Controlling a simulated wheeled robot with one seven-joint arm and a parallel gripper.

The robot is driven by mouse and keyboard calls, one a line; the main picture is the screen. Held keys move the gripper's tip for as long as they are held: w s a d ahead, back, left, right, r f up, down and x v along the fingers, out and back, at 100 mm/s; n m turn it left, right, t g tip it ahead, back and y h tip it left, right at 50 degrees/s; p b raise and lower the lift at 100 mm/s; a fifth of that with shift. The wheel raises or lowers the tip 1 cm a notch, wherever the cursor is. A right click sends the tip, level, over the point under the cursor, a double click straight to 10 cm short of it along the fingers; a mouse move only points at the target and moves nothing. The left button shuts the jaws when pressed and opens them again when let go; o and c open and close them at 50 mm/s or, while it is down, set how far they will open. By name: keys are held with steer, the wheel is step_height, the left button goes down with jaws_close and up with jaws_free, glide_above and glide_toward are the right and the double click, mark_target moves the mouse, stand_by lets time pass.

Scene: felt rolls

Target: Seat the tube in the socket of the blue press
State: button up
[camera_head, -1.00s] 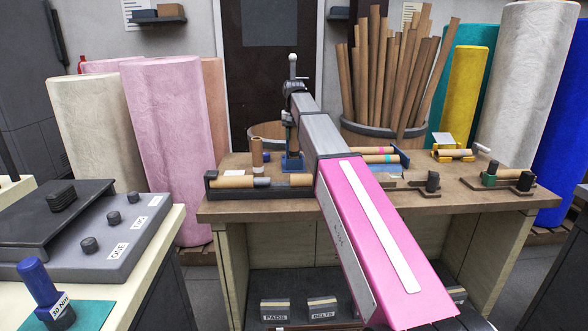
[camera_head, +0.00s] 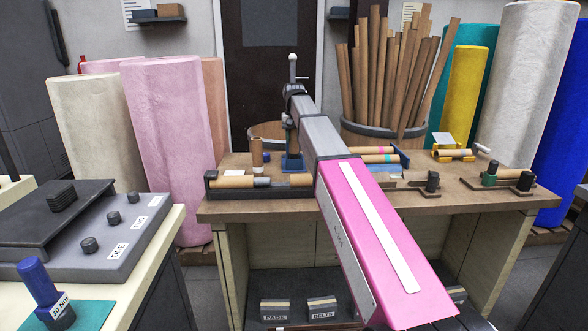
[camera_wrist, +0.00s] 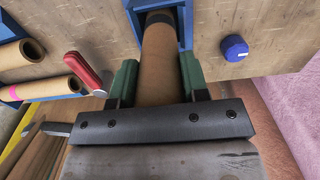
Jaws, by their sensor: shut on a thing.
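The blue press (camera_head: 292,164) stands at the back of the brown workbench, with a dark post and a lever with a pale ball (camera_head: 292,57) above it. In the wrist view its blue frame (camera_wrist: 186,22) surrounds the far end of the brown cardboard tube (camera_wrist: 158,60). My gripper (camera_wrist: 157,82) is shut on this tube, with a green finger on each side. The tube's far end lies between the blue walls, at a dark part. I cannot tell how deep it sits. In the head view my arm hides most of the gripper and the held tube.
A blue round cap (camera_wrist: 234,47) lies beside the press. A red-handled tool (camera_wrist: 88,75) and banded tubes (camera_wrist: 62,88) in a blue rack lie on the other side. An upright brown tube (camera_head: 257,152) and a dark tray (camera_head: 240,190) with tubes are left of my arm.

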steer(key=shift+f, duration=0.7)
stand_by(0.7)
steer(key=o, duration=1.1)
steer(key=shift+c, duration=0.8)
steer(key=shift+c, duration=0.3)
steer(key=shift+c, duration=0.5)
steer(key=o, duration=0.6)
steer(key=shift+o, duration=0.3)
